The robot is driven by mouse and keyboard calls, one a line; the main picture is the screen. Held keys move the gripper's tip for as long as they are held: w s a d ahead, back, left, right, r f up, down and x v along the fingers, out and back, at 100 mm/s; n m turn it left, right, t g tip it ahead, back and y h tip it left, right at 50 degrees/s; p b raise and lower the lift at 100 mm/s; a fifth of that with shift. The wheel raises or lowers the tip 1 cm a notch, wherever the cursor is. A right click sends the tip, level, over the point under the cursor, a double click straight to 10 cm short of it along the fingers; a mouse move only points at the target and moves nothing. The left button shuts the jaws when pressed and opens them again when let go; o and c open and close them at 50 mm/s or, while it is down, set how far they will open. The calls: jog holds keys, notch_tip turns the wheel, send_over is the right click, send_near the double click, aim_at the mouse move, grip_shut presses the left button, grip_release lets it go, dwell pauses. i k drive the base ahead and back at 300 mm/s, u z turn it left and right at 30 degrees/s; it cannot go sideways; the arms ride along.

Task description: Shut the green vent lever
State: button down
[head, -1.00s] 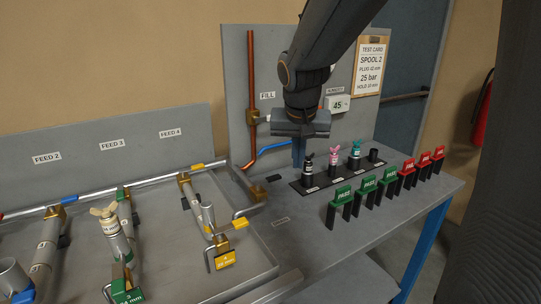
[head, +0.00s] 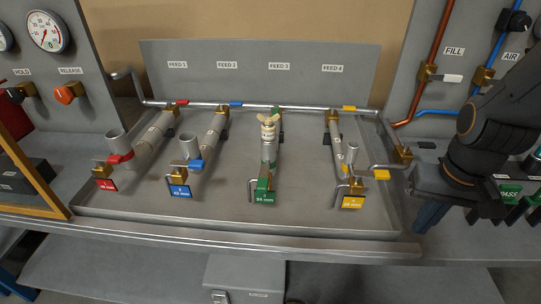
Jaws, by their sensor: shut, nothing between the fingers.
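The green-tagged coil, third of the row, has a green tag (head: 264,198) at its front end. A narrow green part, seemingly the vent lever (head: 272,183), stands just above the tag, roughly in line with the pipe; its exact position is too small to tell. A cream wing-topped plug (head: 268,122) sits in this coil's upright pipe. Another green handle (head: 280,112) is at the back, by the header pipe. My gripper (head: 428,216) is at the right, beyond the yellow-tagged coil, well apart from the green lever. Its blue fingers point down, shut and empty.
The red tag (head: 106,185), blue tag (head: 180,191) and yellow tag (head: 353,202) mark neighbouring coils with upright open pipes. The tray's front strip (head: 225,222) is clear.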

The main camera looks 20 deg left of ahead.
aim_at(262, 185)
jog(key=u, duration=1.35)
jog(key=k, duration=0.8)
jog(key=z, duration=0.3)
jog(key=i, duration=0.5)
